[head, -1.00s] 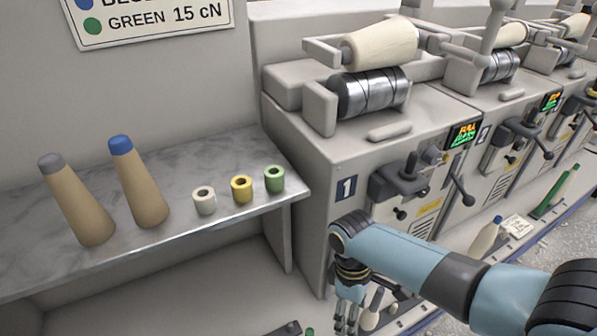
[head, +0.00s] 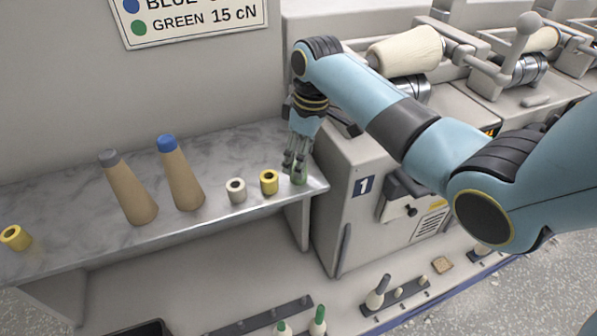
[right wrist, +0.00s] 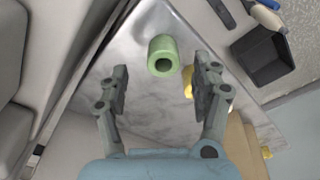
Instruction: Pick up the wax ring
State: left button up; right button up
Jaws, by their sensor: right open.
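Small hollow rings stand on the grey marble shelf (head: 85,235): a cream ring (head: 236,191), a yellow ring (head: 268,183) and a green ring (head: 299,178) at the right end. Another yellow ring (head: 14,238) is at the far left. My right gripper (head: 294,163) points down over the green ring and partly hides it. In the right wrist view, the right gripper (right wrist: 160,80) is open and empty, with the green ring (right wrist: 163,56) ahead between its fingers and not gripped. A yellow ring (right wrist: 188,83) shows partly behind one finger. My left gripper is not in view.
A grey-tipped cone (head: 128,190) and a blue-tipped cone (head: 180,175) stand on the shelf left of the rings. The machine numbered 1 (head: 340,225) adjoins the shelf's right end. Pegs with bobbins (head: 318,322) are below. A sign (head: 195,20) hangs behind.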

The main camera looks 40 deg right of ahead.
aim_at(295, 182)
jog(key=f, duration=0.4)
jog(key=shift+w+a+f, duration=0.15)
jog(key=shift+a+f, duration=0.1)
jog(key=shift+a, duration=0.05)
jog(key=shift+c, duration=0.5)
jog(key=c, duration=1)
jog(key=shift+o, duration=0.2)
